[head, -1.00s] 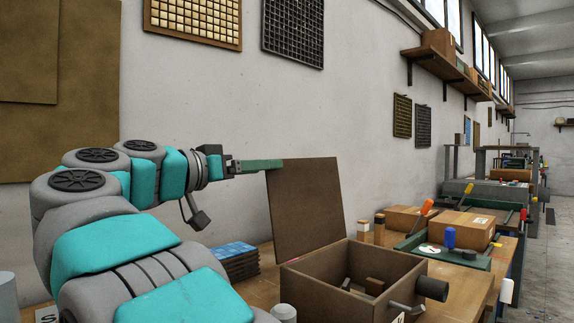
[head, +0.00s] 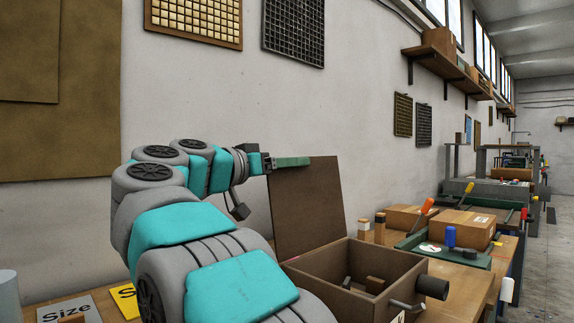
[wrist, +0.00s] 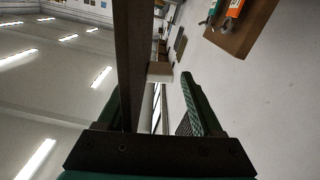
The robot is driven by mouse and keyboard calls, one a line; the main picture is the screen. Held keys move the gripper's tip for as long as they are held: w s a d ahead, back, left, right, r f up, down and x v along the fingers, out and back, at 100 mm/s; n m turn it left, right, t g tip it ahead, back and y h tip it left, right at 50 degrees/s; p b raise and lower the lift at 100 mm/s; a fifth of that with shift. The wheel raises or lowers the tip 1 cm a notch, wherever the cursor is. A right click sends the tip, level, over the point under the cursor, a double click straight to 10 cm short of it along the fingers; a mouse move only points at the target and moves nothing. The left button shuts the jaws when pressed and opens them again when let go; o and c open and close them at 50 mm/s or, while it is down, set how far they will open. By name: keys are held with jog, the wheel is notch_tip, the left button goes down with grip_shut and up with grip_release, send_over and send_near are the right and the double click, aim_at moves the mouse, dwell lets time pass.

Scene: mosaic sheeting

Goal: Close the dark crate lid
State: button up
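The dark brown crate (head: 338,295) stands on the bench with its lid (head: 308,215) raised nearly upright at its left side. The crate is open, and a few small blocks show inside. My gripper (head: 292,161) has green fingers and is at the lid's top edge, overlapping its upper left part. In the wrist view the lid (wrist: 131,60) shows edge-on, close beside the left finger. My gripper is open there (wrist: 156,84), with a clear gap between the lid and the right finger. The left finger is partly hidden by the lid.
A dark cylindrical knob (head: 432,287) sticks out at the crate's right. Cardboard boxes (head: 462,229) and a green tray (head: 470,258) with a blue-handled tool stand behind it. Signs (head: 68,311) lie at the left, beside my arm. The wall rises close behind the bench.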

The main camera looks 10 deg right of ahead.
grip_shut()
dwell(0.3)
dwell(0.9)
